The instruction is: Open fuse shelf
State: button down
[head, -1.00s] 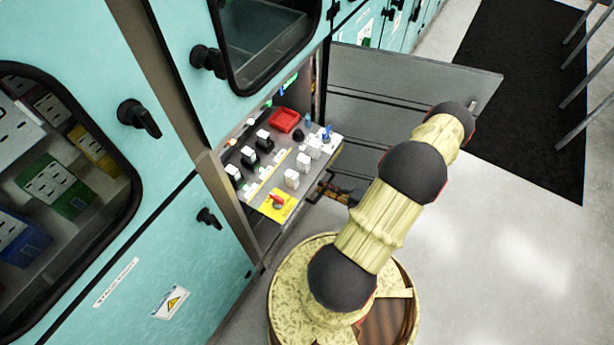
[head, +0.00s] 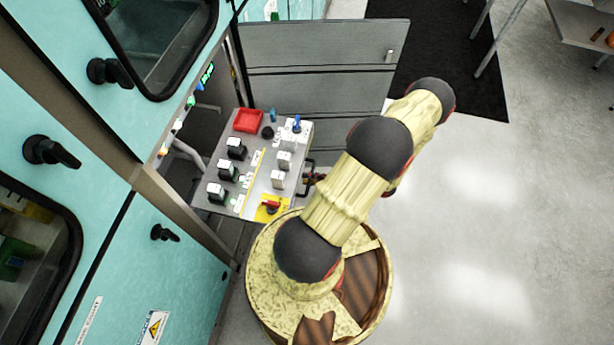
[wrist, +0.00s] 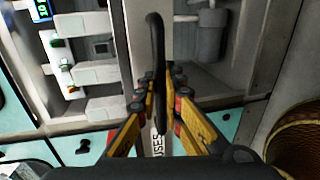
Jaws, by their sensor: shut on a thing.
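The fuse shelf (head: 232,200) is a grey panel standing out from the open cabinet bay in the head view. It carries black and white modules, a red tray and a yellow plate with a red switch. In the wrist view, a black curved handle (wrist: 156,35) runs up in front of a pale panel (wrist: 136,50) with a partly hidden label ending in "USES". My gripper (wrist: 157,95) has its yellow fingers closed around the handle. In the head view, the gripper beside the shelf's right edge is mostly hidden by my arm.
An open grey door (head: 320,60) stands behind the shelf. Teal cabinets with black knobs (head: 108,72) line the left. A black mat (head: 450,65) and a metal rack (head: 585,25) are at the upper right. The floor (head: 470,220) on the right is clear.

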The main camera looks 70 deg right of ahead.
jog(key=c, duration=2)
grip_release()
jog(key=shift+o, duration=0.2)
jog(key=v, duration=1.2)
